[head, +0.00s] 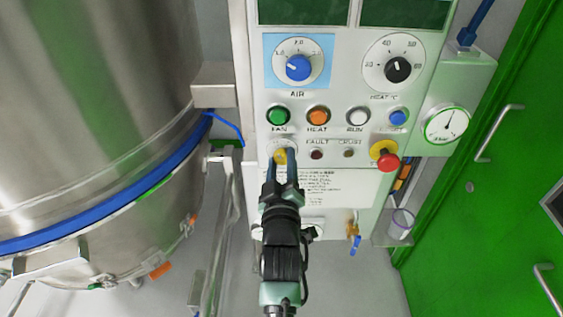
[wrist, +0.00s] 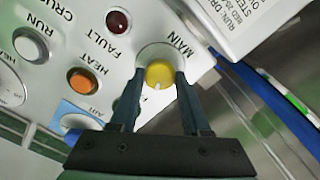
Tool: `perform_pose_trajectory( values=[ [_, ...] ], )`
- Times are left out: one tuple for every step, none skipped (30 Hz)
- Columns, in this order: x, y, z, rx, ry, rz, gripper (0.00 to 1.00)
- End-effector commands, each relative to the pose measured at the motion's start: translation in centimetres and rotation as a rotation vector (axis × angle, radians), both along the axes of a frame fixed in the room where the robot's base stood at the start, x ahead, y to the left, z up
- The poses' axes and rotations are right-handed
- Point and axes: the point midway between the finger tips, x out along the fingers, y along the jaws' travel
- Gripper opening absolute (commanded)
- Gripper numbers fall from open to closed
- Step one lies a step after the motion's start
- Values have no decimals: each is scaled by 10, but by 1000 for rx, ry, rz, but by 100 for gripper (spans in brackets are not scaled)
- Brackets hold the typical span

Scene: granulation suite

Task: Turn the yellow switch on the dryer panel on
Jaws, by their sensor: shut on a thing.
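The yellow switch (wrist: 160,75) is a round knob with a pale pointer mark, under the label MAIN in the wrist view. In the head view the yellow switch (head: 280,156) shows partly behind my fingers, at the lower left of the dryer panel (head: 345,110). My gripper (wrist: 157,84) is shut on the yellow switch, one finger on each side of it. In the head view my gripper (head: 281,162) reaches up to the panel from below. The pointer mark faces the gripper's palm in the wrist view.
Near the switch are a green FAN button (head: 278,116), an orange HEAT button (head: 318,116) and a dark red FAULT lamp (head: 316,154). A red stop button (head: 387,162) is to the right. A steel vessel (head: 100,120) stands at left, a green door (head: 480,210) at right.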

Motion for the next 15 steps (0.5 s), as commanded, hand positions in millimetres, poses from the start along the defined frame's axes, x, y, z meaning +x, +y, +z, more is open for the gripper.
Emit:
perform_pose_trajectory(
  values=[
    [0,0,-1,16,0,0,0],
    [0,0,-1,30,0,0,0],
    [0,0,-1,50,0,0,0],
    [0,0,-1,68,-1,1,0],
    [0,0,-1,85,-1,1,0],
    [0,0,-1,113,-1,1,0],
    [0,0,-1,136,-1,1,0],
    [0,0,-1,159,0,0,0],
    [0,0,-1,193,0,0,0],
    [0,0,-1,219,1,1,0],
    [0,0,-1,247,1,1,0],
    [0,0,-1,284,1,0,0],
    [0,0,-1,313,1,0,0],
    [0,0,-1,341,1,0,0],
    [0,0,-1,380,1,1,0]
  ],
)
